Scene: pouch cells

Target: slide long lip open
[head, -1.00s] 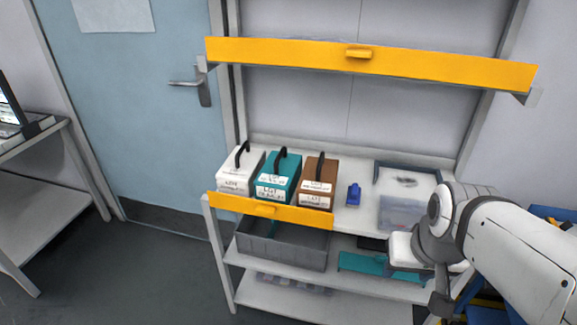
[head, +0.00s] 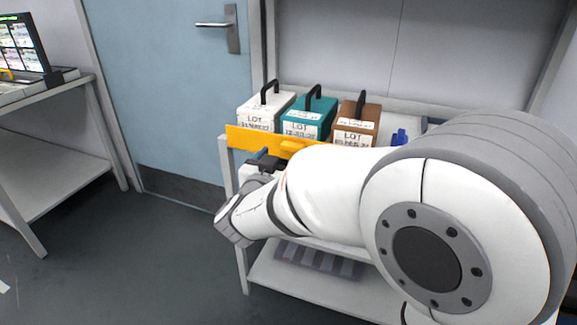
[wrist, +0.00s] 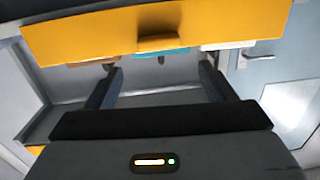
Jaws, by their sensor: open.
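Of the two yellow lips, only the shorter lower one (head: 240,136) is in the head view now, in front of the lot boxes. The longer upper lip is out of that view. The lower lip's small yellow pull (head: 297,147) is partly behind my arm. In the wrist view a yellow lip (wrist: 90,37) with a pull tab (wrist: 158,43) crosses the top, with coloured boxes beside it; it looks like the shorter one. My gripper (wrist: 159,67) is open and empty, its fingers pointing toward this lip. Contact cannot be told.
White (head: 258,117), teal (head: 302,122) and brown (head: 350,133) lot boxes with black handles stand on the shelf. A small blue object (head: 400,137) is right of them. A blue door (head: 160,90) is behind left; a side table (head: 50,165) stands left. My arm hides much of the shelving.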

